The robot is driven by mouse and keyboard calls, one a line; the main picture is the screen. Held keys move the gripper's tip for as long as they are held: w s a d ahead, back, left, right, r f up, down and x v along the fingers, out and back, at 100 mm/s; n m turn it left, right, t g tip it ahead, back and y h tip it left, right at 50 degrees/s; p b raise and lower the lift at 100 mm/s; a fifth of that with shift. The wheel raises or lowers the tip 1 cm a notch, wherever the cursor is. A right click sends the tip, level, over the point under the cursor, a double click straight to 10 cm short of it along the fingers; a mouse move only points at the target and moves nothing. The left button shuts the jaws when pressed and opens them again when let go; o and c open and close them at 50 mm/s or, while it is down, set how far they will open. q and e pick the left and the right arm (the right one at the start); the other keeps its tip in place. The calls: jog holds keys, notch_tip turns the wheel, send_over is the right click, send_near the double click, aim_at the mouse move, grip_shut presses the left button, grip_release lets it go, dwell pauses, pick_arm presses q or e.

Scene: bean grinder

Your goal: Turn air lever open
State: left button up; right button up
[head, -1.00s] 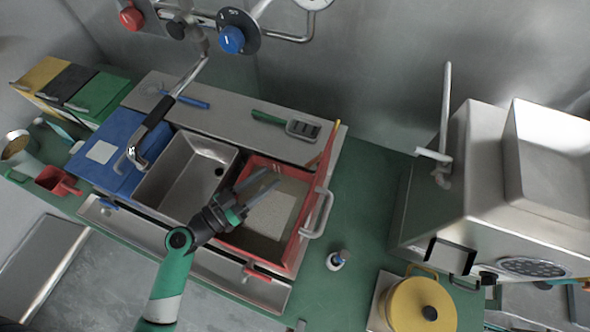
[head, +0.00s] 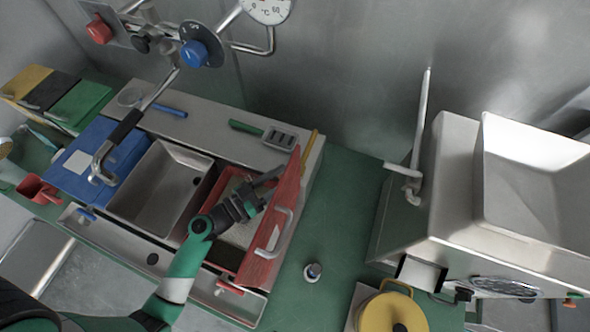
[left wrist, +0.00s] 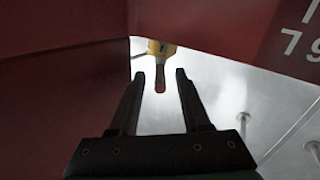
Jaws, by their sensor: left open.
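My left gripper (head: 270,180) is open over the red-edged bin beside the sink, close to an upright red panel (head: 272,222) with a metal handle. In the left wrist view, my left gripper (left wrist: 158,73) has its two dark fingers apart. A small yellow fitting with an orange-red tip (left wrist: 158,82) shows between and beyond the fingertips. It may be the air lever, but I cannot tell for certain. I cannot tell whether a finger touches it. The left wrist view also shows red walls (left wrist: 55,100) around the fingers. My right gripper is not in view.
A steel sink (head: 160,190) lies left of the bin. A blue knob (head: 194,53), red knob (head: 99,30) and gauge (head: 266,8) are on the back wall. A steel machine (head: 430,195) and yellow-lidded pot (head: 388,314) stand right. The green counter (head: 335,215) between has free room.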

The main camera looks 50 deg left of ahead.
pick_arm(q)
jog(key=shift+s, duration=0.1)
grip_shut()
dwell(1.4)
